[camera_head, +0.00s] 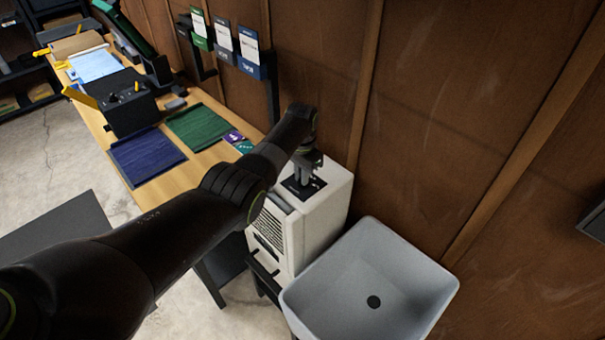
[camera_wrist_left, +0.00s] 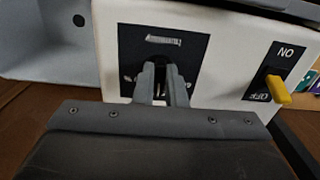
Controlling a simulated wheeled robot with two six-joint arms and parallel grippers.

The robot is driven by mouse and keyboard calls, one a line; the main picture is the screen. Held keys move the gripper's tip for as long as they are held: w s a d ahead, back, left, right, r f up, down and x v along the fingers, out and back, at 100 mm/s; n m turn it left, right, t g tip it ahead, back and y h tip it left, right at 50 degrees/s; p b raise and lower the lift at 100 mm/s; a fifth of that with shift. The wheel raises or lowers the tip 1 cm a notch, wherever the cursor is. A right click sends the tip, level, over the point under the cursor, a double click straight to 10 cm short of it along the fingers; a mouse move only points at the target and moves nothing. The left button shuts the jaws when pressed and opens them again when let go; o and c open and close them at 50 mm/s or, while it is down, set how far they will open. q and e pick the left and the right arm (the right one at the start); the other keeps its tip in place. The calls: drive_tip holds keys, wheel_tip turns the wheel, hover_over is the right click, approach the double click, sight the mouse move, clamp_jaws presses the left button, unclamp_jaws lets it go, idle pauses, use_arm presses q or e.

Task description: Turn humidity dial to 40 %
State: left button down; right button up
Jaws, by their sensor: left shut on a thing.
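The white dehumidifier-like box (camera_head: 325,212) stands by the wall, with a dark dial panel (camera_head: 318,184) on top. My left gripper (camera_head: 301,181) reaches down onto this panel. In the left wrist view the left gripper (camera_wrist_left: 161,88) is shut on the humidity dial (camera_wrist_left: 159,72), of which only a dark sliver shows between the fingers. The black dial plate (camera_wrist_left: 190,50) has a pale printed mark at one edge and white lettering partly covered by the fingers. The dial's reading cannot be made out. My right gripper is in neither view.
A yellow switch lever (camera_wrist_left: 278,90) on an ON/OFF plate sits beside the dial plate. A grey sink (camera_head: 372,262) stands right next to the box. A wooden bench (camera_head: 118,150) with blue and green mats lies to the left. The wooden wall (camera_head: 430,120) is close behind.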

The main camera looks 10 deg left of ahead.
use_arm(q)
drive_tip(key=m, duration=0.6)
drive_tip(key=shift+w+a, duration=0.15)
drive_tip(key=shift+w, duration=0.1)
drive_tip(key=m, duration=0.6)
drive_tip(key=shift+w+r+b, duration=0.1)
drive_tip(key=shift+w+b, duration=0.05)
drive_tip(key=shift+b, duration=0.25)
drive_tip(key=shift+m, duration=0.3)
drive_tip(key=c, duration=1.5)
unclamp_jaws()
drive_tip(key=shift+r, duration=0.55)
wheel_tip(320, 180, up, 16)
drive_tip(key=shift+r+b, duration=0.15)
drive_tip(key=shift+b, duration=0.95)
